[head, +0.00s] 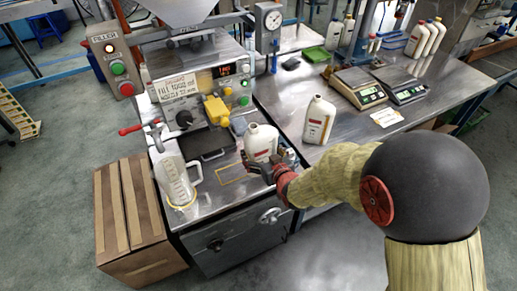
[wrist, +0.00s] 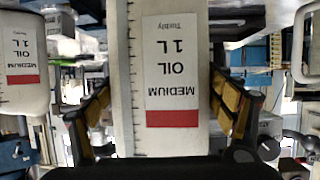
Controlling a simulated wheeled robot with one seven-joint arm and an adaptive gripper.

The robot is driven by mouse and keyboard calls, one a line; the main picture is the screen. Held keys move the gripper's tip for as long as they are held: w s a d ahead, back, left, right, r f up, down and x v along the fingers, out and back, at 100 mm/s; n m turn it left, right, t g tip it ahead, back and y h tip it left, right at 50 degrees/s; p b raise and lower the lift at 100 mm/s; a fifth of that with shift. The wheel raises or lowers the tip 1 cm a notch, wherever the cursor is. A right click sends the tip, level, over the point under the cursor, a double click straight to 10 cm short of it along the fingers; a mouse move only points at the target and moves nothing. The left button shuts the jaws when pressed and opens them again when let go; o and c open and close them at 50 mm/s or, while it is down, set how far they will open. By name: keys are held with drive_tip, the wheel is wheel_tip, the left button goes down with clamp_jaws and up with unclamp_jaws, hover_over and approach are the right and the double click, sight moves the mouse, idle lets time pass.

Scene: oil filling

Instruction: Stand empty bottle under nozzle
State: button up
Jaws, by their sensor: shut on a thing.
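My gripper (head: 272,166) is shut on a white bottle (head: 261,141) with a red-banded label, upright and uncapped, at the right side of the filling machine's steel top. In the wrist view, the bottle (wrist: 165,135) fills the space between the two fingers; its label reads "MEDIUM OIL 1 L". I cannot tell whether its base touches the steel top. A yellow nozzle-like part (head: 215,109) sticks out from the machine front, up and left of the bottle. Below it is a dark square pad (head: 207,143). The bottle is right of both, not under the yellow part.
A clear measuring jug (head: 175,182) stands at the left of the steel top. A second white bottle (head: 319,121) stands on the bench to the right, near two scales (head: 358,88). A yellow outlined rectangle (head: 231,175) marks bare steel left of my gripper.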

drive_tip(key=shift+w+a+f+b, duration=0.1)
drive_tip(key=shift+a+f+b, duration=0.6)
drive_tip(key=shift+a+f, duration=0.3)
drive_tip(key=shift+a+f+b, duration=0.65)
drive_tip(key=shift+a+f, duration=0.1)
drive_tip(key=shift+f, duration=0.4)
drive_tip(key=a, duration=0.7)
drive_tip(key=shift+w+a+f, duration=0.25)
drive_tip(key=shift+w, duration=0.1)
drive_tip(key=o, duration=1.1)
